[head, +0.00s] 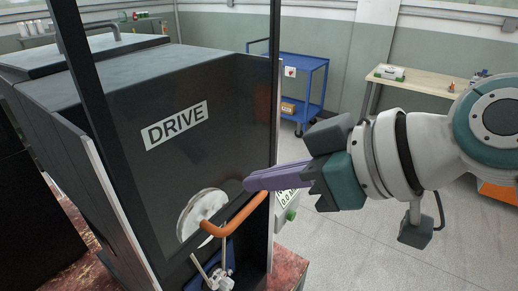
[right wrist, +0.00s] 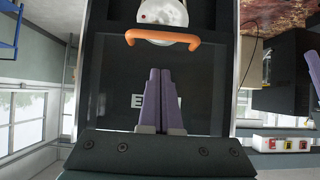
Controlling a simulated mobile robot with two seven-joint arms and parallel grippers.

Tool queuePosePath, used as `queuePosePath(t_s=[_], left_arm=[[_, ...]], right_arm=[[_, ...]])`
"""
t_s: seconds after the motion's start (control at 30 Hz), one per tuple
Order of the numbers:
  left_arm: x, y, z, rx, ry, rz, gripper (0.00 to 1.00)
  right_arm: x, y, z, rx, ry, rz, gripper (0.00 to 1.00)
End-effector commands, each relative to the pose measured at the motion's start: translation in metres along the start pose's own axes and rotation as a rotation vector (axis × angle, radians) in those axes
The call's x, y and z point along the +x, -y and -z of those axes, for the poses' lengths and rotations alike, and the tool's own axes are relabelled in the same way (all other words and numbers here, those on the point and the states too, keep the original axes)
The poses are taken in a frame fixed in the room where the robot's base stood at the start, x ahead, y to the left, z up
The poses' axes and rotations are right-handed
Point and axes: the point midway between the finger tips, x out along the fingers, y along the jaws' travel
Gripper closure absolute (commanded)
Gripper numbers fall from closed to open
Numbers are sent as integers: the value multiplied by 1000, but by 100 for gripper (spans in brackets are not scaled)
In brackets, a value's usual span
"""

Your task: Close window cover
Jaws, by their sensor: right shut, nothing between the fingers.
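The window cover appears to be the dark panel (head: 150,165) on the front of the black machine, with an orange bar handle (head: 236,215) near its lower edge. A silver disc (head: 198,212) shows behind or beside the handle. In the right wrist view the handle (right wrist: 163,37) crosses above my fingertips. My right gripper (head: 252,184) comes in from the right with its purple fingers shut and empty. Its tips lie close to the handle's right end in the head view; contact cannot be told. In the right wrist view the tips (right wrist: 160,72) overlap the dark panel, apart from the handle. My left gripper is not in view.
A white "DRIVE" label (head: 174,125) is on the machine. Dark upright posts (head: 275,90) frame the front. A control box (head: 288,205) sits right of it. A blue cart (head: 302,85) and a wooden table (head: 415,83) stand behind, with open grey floor between.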

Motion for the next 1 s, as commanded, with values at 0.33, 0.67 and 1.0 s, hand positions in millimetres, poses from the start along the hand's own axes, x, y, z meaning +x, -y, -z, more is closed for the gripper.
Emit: queuePosePath(t_s=[0.33, 0.67, 1.0], left_arm=[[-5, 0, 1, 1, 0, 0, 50], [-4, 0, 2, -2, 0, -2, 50], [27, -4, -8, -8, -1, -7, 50]], right_arm=[[26, 0, -27, 2, 0, 0, 100], [27, 0, -29, 1, 0, -1, 100], [46, 0, -58, 1, 3, -1, 100]])
